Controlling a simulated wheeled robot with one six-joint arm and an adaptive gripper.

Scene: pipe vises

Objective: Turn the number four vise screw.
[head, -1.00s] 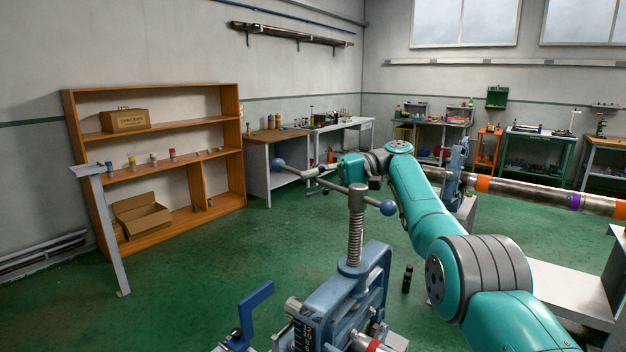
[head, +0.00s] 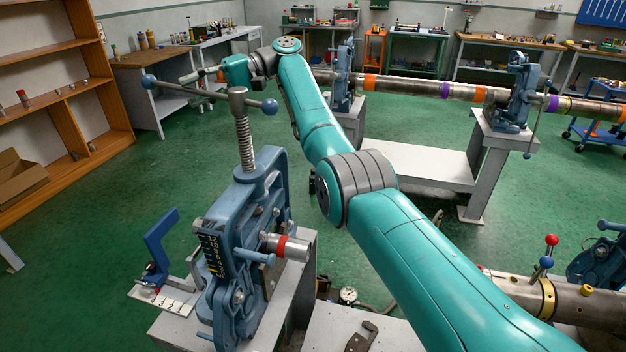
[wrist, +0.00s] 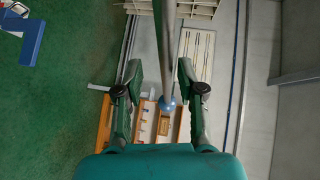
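A blue-grey pipe vise (head: 262,190) stands in the front of the head view, with an upright threaded screw (head: 244,140). A T-handle bar (head: 166,87) crosses the screw's top, with a blue ball at each end. I cannot read a number four on this vise. My gripper (head: 190,77) is beside the left half of the bar. In the wrist view my gripper (wrist: 160,68) is open, its two fingers standing apart on either side of the bar (wrist: 168,50), with gaps showing. The bar's blue ball (wrist: 167,103) lies between the fingers. Contact cannot be judged from the head view.
A pipe in the vise has a red band (head: 283,245). A blue bracket (head: 161,240) stands at its left. Other vises (head: 345,75) (head: 515,95) hold a long banded pipe (head: 420,88) behind. Another pipe (head: 575,302) lies at lower right. Green floor is clear at left.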

